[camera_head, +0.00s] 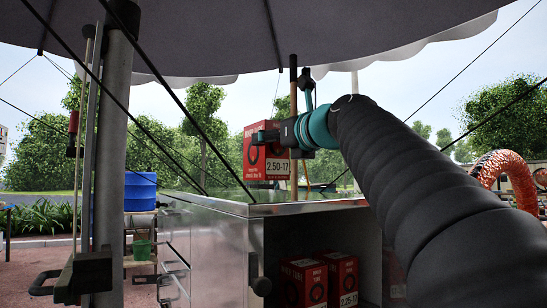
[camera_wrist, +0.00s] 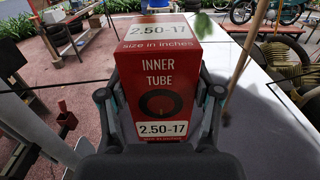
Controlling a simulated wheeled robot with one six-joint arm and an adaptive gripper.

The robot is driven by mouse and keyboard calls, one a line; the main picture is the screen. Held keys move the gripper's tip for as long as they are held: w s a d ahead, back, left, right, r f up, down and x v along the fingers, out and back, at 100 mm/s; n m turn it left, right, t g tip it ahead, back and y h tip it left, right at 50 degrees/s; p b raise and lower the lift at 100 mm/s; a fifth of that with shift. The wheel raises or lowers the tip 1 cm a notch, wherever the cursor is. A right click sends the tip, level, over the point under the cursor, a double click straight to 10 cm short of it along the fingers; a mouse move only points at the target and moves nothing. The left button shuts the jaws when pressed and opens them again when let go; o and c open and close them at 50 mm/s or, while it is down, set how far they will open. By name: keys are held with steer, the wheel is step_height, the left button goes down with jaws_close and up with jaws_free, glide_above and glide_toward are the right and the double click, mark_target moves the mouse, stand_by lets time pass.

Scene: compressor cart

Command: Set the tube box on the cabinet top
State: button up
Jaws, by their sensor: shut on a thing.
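The tube box is red with a white label reading 2.50-17 (camera_head: 277,168). My gripper (camera_head: 272,138) is shut on it and holds it upright at the cabinet top (camera_head: 230,206), near the back edge in the head view. Whether its base touches the top cannot be told. In the wrist view the box (camera_wrist: 158,78) stands between the two fingers of my gripper (camera_wrist: 160,105), its INNER TUBE face toward the camera. The cabinet top (camera_wrist: 262,125) shows grey to the right of the box.
More red tube boxes (camera_head: 303,283) stand in the open cabinet below the top. A grey post (camera_head: 113,130) and dark cords cross the left side. A wooden pole (camera_head: 293,110) rises behind the box under the canopy (camera_head: 250,35). A blue barrel (camera_head: 140,190) stands at left.

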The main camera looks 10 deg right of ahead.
mark_target(278, 155)
steer(key=shift+f, duration=1.65)
steer(key=shift+f, duration=0.2)
steer(key=o, duration=1.4)
steer(key=shift+r, duration=0.2)
steer(key=b+v, duration=0.1)
steer(key=v, duration=1.1)
